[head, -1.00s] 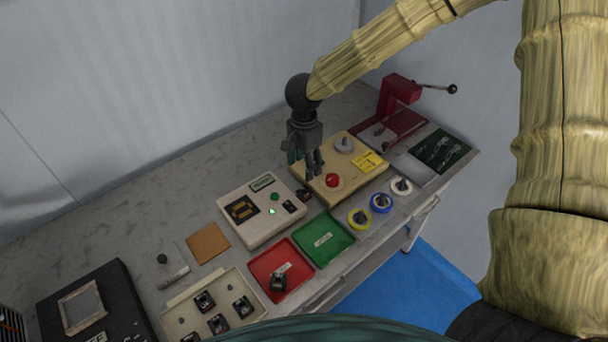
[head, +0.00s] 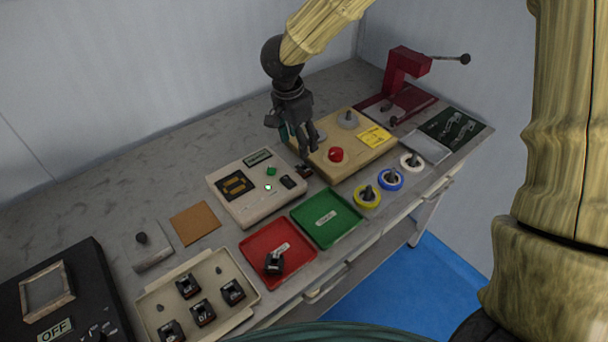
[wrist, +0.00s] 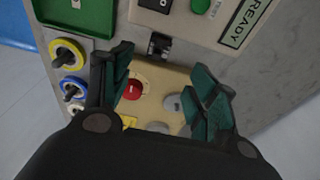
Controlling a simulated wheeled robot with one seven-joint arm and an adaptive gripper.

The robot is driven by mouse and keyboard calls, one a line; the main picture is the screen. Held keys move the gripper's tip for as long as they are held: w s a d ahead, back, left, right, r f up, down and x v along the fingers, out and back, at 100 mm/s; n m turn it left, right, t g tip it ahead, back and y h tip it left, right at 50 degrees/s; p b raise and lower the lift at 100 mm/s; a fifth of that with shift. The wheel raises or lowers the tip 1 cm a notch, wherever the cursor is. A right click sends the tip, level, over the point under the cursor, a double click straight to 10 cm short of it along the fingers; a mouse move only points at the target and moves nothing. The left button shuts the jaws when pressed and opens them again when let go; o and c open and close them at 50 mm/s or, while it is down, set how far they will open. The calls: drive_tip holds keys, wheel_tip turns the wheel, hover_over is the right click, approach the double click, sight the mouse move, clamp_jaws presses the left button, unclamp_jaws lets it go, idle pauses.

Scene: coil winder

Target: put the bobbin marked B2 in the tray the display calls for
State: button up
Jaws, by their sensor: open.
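My gripper (head: 308,147) is open and empty above the bench, between the white tester and the yellow-tan board. In the wrist view its fingers (wrist: 162,66) are spread, with a small dark bobbin-like part (wrist: 160,45) beyond and between them. That part (head: 304,171) lies beside the tester's right edge in the head view; its mark is not readable. The display (wrist: 244,22) on the tester reads READY. A red tray (head: 252,247) holds one black bobbin (head: 274,264). The green tray (head: 345,229) holds only a label. Several black bobbins (head: 203,312) sit in a beige tray (head: 247,304); B2 is not readable.
The tester (head: 229,207) has a lit lamp and a green button. The tan board (head: 340,163) carries a red knob and grey disc. Yellow, blue and white spools (head: 390,180) line the front edge. A red press (head: 404,70) stands at the back right. Bench at the back left is clear.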

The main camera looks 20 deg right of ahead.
hover_over(303, 165)
drive_tip(key=s+a, duration=0.1)
wheel_tip(303, 165, down, 4)
drive_tip(key=shift+f, duration=0.15)
drive_tip(key=shift+d+f+p, duration=0.15)
drive_tip(key=shift+d+f, duration=0.05)
drive_tip(key=shift+f, duration=1.25)
drive_tip(key=shift+d+f+p, duration=0.15)
drive_tip(key=shift+d+f, duration=0.05)
drive_tip(key=shift+f, duration=1.2)
drive_tip(key=shift+c, duration=0.2)
drive_tip(key=c, duration=1.1)
drive_tip(key=shift+r, duration=0.1)
drive_tip(key=shift+c, duration=0.2)
